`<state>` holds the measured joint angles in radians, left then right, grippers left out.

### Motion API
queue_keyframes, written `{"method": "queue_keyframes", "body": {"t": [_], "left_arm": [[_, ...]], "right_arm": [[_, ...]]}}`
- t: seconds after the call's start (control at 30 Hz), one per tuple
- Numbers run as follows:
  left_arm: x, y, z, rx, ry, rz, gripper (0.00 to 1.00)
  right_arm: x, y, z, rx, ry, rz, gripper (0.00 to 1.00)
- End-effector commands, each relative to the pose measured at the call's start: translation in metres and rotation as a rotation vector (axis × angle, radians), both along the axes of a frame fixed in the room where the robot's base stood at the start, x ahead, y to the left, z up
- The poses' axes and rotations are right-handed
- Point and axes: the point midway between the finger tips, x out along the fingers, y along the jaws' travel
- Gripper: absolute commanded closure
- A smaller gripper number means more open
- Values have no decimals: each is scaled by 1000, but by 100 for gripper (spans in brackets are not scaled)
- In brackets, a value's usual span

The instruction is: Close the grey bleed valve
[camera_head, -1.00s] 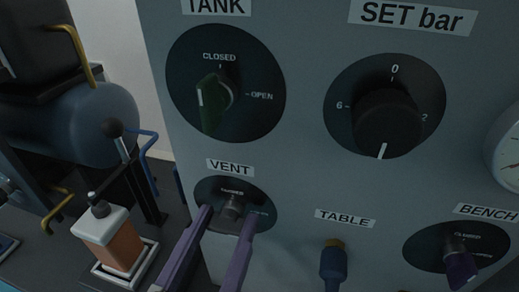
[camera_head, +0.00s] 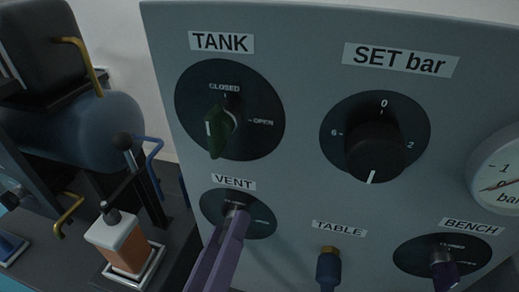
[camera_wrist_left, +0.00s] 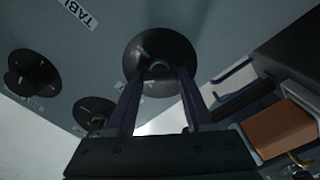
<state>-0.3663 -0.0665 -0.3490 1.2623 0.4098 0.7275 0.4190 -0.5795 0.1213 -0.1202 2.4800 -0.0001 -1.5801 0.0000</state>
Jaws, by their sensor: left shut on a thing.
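The grey bleed valve is the VENT knob (camera_head: 236,206) on its dark round dial (camera_head: 262,221), low on the left of the grey panel. My left gripper (camera_head: 234,214) reaches up from below with its purple fingers shut on this knob. The fingers hide most of the knob, so its pointing direction cannot be told. In the left wrist view the dark dial (camera_wrist_left: 135,50) is straight ahead, and the gripper's two fingers (camera_wrist_left: 158,75) meet its centre on either side of the knob. My right gripper is not in view.
The green TANK knob (camera_head: 220,130) sits above, with the black SET knob (camera_head: 374,152) to its right. An orange-and-white block (camera_head: 122,245) stands left.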

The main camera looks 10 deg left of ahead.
Motion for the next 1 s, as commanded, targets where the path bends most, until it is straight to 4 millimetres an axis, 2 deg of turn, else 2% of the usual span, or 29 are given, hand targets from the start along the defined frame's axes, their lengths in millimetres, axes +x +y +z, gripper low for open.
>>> {"method": "queue_keyframes", "body": {"t": [0.5, 0.7, 1.0], "left_arm": [[0, 0, -1, -453, 13, -2, 100], [0, 1, -2, -569, 16, -1, 100], [0, 0, -2, -654, 20, -2, 100]], "right_arm": [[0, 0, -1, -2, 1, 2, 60], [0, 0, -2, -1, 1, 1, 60], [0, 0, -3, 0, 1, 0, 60]]}}
